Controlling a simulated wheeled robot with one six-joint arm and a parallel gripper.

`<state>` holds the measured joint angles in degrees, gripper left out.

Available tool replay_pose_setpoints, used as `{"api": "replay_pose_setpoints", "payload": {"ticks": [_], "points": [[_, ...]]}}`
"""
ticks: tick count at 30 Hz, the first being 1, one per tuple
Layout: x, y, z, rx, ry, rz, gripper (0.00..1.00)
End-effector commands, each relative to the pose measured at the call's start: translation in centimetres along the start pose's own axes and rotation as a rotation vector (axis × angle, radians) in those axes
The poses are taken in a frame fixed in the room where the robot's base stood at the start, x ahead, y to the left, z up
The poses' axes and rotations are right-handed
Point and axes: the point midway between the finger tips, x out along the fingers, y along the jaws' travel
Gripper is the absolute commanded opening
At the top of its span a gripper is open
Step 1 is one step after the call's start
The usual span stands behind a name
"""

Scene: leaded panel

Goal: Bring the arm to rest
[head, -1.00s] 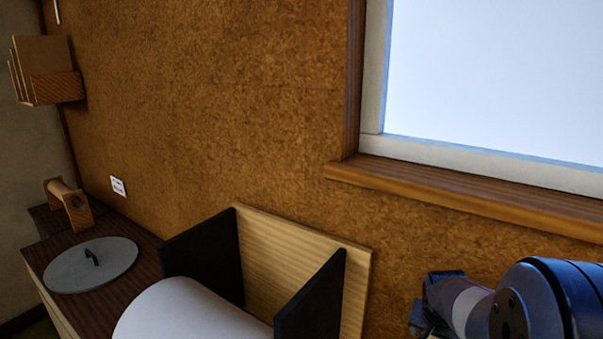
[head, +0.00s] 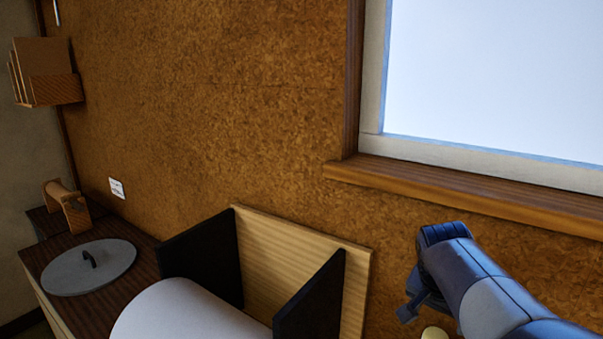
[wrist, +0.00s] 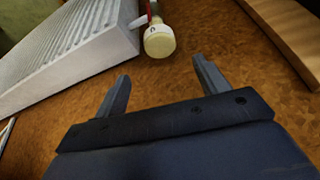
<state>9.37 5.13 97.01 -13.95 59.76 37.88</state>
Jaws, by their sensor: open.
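My gripper (wrist: 160,85) is open in the wrist view. Its two dark fingers stand apart with nothing between them. Beyond the fingertips there is a cork-brown wall surface. In the head view my blue and grey arm is at the lower right, below the window sill (head: 455,195) and right of the black and wood holder (head: 310,255). The gripper's fingers are hard to make out there.
The wrist view shows a ribbed grey-white panel (wrist: 75,50), a cream round-ended object (wrist: 159,41) and a wooden ledge (wrist: 290,30). In the head view, a white roll (head: 185,315) lies in the holder. A counter at left bears a grey lid (head: 90,267).

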Motion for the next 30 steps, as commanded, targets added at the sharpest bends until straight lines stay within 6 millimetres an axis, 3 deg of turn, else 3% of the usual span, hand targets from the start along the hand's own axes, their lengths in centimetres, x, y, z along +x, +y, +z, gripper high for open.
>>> {"api": "replay_pose_setpoints", "payload": {"ticks": [20,30], "points": [[0.6,-0.1,0.5,-0.054,-0.023,-0.008,0.70],[3.1,0.0,3.7,-0.070,-0.059,-0.038,0.70]]}}
